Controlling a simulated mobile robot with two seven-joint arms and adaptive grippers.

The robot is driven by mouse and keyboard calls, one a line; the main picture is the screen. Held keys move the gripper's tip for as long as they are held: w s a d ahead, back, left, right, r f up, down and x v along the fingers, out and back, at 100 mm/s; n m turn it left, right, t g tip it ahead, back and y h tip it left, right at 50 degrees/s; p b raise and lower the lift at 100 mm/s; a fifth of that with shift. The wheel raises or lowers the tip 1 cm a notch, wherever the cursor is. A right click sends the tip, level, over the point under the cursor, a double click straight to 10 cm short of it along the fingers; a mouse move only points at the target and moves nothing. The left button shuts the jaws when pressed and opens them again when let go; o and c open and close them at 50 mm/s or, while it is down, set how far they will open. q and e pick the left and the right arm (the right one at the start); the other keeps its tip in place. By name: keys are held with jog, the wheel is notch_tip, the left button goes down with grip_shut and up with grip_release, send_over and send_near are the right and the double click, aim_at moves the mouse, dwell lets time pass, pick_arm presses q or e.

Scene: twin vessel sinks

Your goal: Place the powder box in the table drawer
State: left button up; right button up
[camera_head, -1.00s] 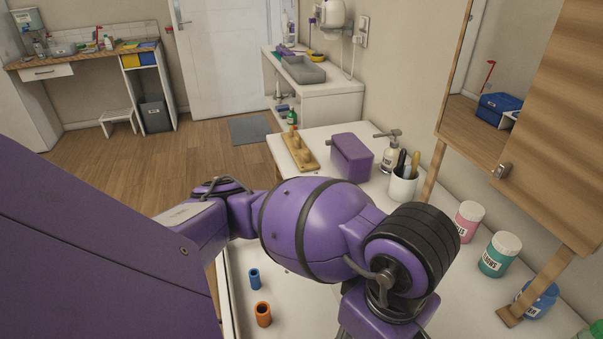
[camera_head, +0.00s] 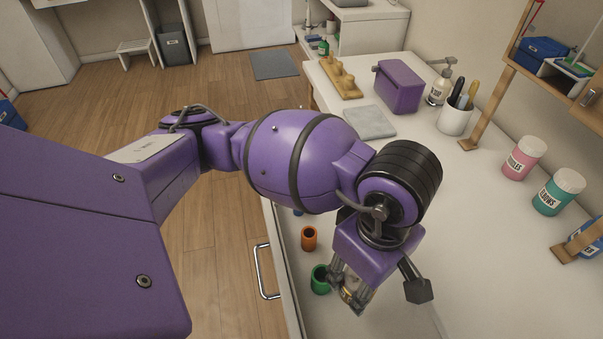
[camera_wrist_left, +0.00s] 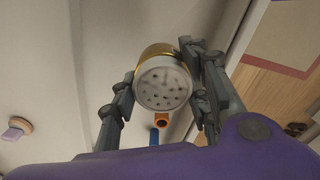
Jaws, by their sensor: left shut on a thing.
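The powder box (camera_head: 349,295) is a small round tin with a gold band. It is held in my left gripper (camera_head: 352,289), mostly hidden by the fingers in the head view. In the left wrist view the box (camera_wrist_left: 163,86) shows a pale round face with dark dots, between the two fingers. The table drawer (camera_head: 291,290) appears pulled out, with a metal handle (camera_head: 264,271) on its front. The gripper and box are over the right of the green cup, above a white surface; their height is unclear. My right gripper is out of view.
An orange cup (camera_head: 309,238) and a green cup (camera_head: 320,279) stand near the drawer's front wall; a blue one is partly hidden. On the counter are a grey mat (camera_head: 369,122), a purple box (camera_head: 398,87), a brush cup (camera_head: 454,117) and jars (camera_head: 523,158).

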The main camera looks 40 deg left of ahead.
pick_arm(q)
jog(key=w+a+f, duration=0.1)
jog(key=w+f, duration=0.1)
jog(key=w+a+f, duration=0.1)
jog(key=w+f, duration=0.1)
jog(key=w, duration=0.1)
jog(key=w+a+f, duration=0.1)
jog(key=w+f, duration=0.2)
jog(key=shift+a, duration=0.35)
jog(key=shift+w+a+f, duration=0.1)
jog(key=shift+w+f, duration=0.05)
jog(key=shift+f, duration=0.05)
jog(key=shift+w+f, duration=0.15)
jog(key=shift+f, duration=0.7)
jog(key=shift+w+f, duration=0.1)
jog(key=shift+f, duration=0.75)
jog(key=shift+f+b, duration=0.15)
jog(key=shift+b, duration=0.15)
jog(key=o, duration=1.2)
